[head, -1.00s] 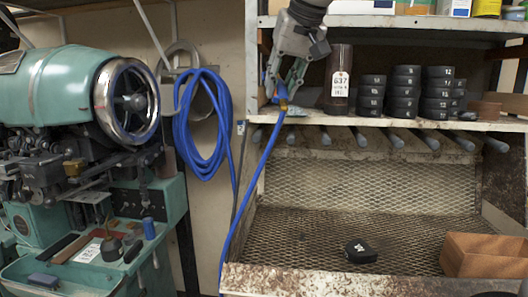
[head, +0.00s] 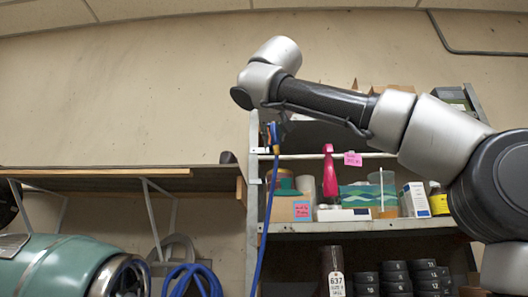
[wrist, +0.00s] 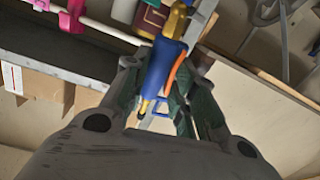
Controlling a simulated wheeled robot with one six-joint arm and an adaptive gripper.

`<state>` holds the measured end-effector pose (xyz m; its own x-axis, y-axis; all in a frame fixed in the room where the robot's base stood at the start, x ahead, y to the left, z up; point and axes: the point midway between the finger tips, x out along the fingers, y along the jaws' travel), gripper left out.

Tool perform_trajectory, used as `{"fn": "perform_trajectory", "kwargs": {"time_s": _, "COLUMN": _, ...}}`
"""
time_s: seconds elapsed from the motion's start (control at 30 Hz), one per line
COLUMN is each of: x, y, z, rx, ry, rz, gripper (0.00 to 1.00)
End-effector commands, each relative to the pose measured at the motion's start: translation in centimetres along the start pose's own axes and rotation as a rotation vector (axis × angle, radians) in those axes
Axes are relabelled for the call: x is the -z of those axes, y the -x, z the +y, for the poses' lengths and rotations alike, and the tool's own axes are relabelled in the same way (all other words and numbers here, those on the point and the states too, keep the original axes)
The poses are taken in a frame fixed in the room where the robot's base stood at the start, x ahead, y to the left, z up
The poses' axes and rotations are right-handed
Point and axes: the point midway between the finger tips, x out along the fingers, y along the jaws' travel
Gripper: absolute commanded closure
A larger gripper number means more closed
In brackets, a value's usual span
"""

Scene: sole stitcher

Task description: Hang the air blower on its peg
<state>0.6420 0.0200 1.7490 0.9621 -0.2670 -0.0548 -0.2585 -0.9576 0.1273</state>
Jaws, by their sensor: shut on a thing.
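The air blower (head: 275,132) is blue; its blue hose (head: 267,210) drops from it past the left end of the shelf unit. My gripper (head: 284,122) is small and partly hidden by my arm in the head view, high by the unit's upper left corner. In the wrist view my gripper (wrist: 165,78) is shut on the blower (wrist: 165,62), which shows a blue body, an orange lever and a brass-coloured tip. The blower looks clear of the shelf, though its exact depth is unclear. I cannot pick out the peg in either view.
A wooden wall shelf (head: 110,180) is at left, above the teal machine (head: 60,265). Black stacked discs (head: 395,278) stand lower down.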

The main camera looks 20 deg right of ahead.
Motion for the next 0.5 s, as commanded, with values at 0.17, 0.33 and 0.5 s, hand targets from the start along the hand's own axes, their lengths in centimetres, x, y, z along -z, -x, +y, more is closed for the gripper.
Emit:
{"fn": "perform_trajectory", "kwargs": {"time_s": 0.17, "x": 0.0, "y": -0.1, "z": 0.0, "rx": -0.006, "ry": 0.014, "rz": 0.048, "gripper": 1.0}}
{"fn": "perform_trajectory", "kwargs": {"time_s": 0.33, "x": -0.1, "y": -1.1, "z": 0.0, "rx": -0.009, "ry": 0.015, "rz": 0.056, "gripper": 1.0}}
{"fn": "perform_trajectory", "kwargs": {"time_s": 0.5, "x": -0.3, "y": -3.1, "z": 0.2, "rx": -0.01, "ry": 0.016, "rz": 0.055, "gripper": 1.0}}
